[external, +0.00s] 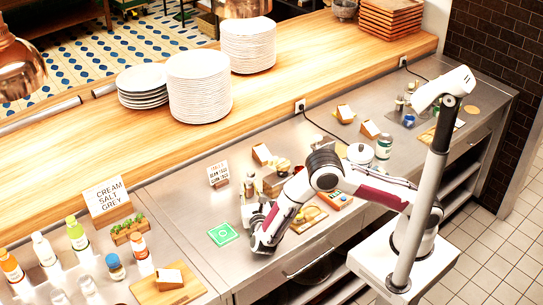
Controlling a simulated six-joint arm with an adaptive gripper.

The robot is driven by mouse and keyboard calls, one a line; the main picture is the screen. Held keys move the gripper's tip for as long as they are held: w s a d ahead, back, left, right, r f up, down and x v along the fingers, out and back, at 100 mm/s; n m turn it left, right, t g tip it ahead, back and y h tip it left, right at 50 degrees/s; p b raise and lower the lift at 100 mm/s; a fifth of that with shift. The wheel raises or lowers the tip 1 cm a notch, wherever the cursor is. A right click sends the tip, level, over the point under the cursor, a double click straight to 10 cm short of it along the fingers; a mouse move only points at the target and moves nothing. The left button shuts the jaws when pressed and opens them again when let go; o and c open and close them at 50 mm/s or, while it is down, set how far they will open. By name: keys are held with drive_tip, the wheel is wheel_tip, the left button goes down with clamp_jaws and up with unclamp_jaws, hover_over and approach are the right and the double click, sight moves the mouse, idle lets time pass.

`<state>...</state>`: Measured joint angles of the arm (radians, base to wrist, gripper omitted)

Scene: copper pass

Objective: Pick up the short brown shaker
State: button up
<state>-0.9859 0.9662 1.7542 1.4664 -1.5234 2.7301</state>
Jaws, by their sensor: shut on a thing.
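My gripper (258,246) is low over the steel counter, near its front edge and just right of a green square card (223,234). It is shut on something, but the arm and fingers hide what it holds. A small brownish container (250,187) stands behind my gripper, near the small sign. It is too small to tell whether it is the short brown shaker. I cannot make out the short brown shaker for sure anywhere else.
Behind my arm is a wooden box (275,183), and to the right a board with food (308,218). A white lidded pot (360,154) and a green-labelled can (384,146) stand further right. Bottles (77,234) and a sign (107,199) crowd the left.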

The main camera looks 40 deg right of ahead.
wheel_tip(320, 180, up, 10)
drive_tip(key=shift+f, duration=0.2)
idle(0.5)
drive_tip(key=shift+c, duration=0.2)
idle(0.3)
